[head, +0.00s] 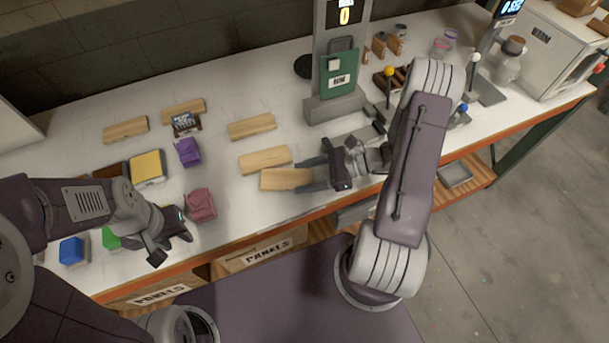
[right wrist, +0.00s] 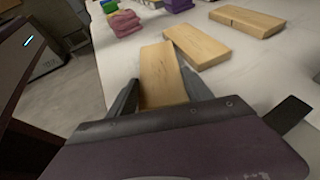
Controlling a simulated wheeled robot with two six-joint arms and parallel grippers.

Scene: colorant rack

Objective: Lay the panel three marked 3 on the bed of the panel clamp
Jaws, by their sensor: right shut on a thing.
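My right gripper (head: 306,174) is shut on a light wooden panel (head: 282,180) at the front of the bench. In the right wrist view the held panel (right wrist: 160,75) lies between the two fingers, its far end close to another panel (right wrist: 197,46). Further panels lie on the bench: one just behind the held one (head: 264,159), one behind that (head: 252,126), and two at the left (head: 125,129) (head: 183,110). No number is readable on any panel. I cannot make out the clamp bed for certain. My left gripper (head: 172,247) looks open and empty near the bench's front edge.
A grey stand (head: 335,108) with a green sign rises behind my right gripper. Panel bins (head: 262,251) sit below the front edge.

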